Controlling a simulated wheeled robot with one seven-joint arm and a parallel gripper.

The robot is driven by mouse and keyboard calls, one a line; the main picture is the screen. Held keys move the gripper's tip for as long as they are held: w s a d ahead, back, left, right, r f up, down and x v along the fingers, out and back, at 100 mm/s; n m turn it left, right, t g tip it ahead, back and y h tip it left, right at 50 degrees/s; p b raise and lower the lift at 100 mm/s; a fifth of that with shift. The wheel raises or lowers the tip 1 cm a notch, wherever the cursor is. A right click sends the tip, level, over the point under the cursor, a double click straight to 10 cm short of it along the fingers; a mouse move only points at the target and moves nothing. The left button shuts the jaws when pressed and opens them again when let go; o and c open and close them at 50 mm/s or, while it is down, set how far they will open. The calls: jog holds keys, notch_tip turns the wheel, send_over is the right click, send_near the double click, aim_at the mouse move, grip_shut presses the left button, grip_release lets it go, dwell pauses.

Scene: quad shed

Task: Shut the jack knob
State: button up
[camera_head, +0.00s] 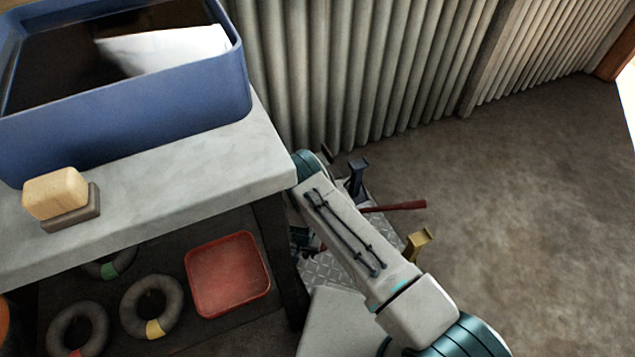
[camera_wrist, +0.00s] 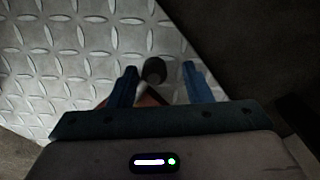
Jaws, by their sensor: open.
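In the wrist view, a dark round knob (camera_wrist: 154,70) on a short pale stem shows between the two blue fingers of my gripper (camera_wrist: 161,74). The fingers are open, one on each side, with gaps visible; I cannot tell the knob's depth against the fingertips. A reddish part (camera_wrist: 150,99) shows below the stem, partly hidden by my gripper. A silver tread plate (camera_wrist: 70,60) lies behind. In the head view, my arm reaches down over the tread plate (camera_head: 325,268) beside the workbench and hides the knob. A red bar (camera_head: 396,207) sticks out to the right.
The workbench (camera_head: 190,165) stands at left, close to my arm. It bears a blue bin (camera_head: 130,125) and a yellowish block (camera_head: 55,193). A red tray (camera_head: 228,275) and several rings sit below. Yellow (camera_head: 417,243) and dark blue (camera_head: 357,175) posts stand near my arm. Right floor is clear.

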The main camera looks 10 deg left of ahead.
jog(key=shift+w+a+m, duration=0.3)
jog(key=shift+a+m, duration=0.05)
jog(key=shift+m, duration=0.65)
jog(key=w+d+r+p, duration=0.2)
jog(key=w+r+p, duration=0.1)
jog(key=r, duration=1.3)
jog(key=w+d+r+y+p, duration=0.1)
jog(key=w+d+r+p, duration=0.1)
jog(key=r, duration=1.4)
jog(key=shift+w+r+y+p, duration=0.3)
jog(key=shift+w+p, duration=0.1)
jog(key=shift+p, duration=0.1)
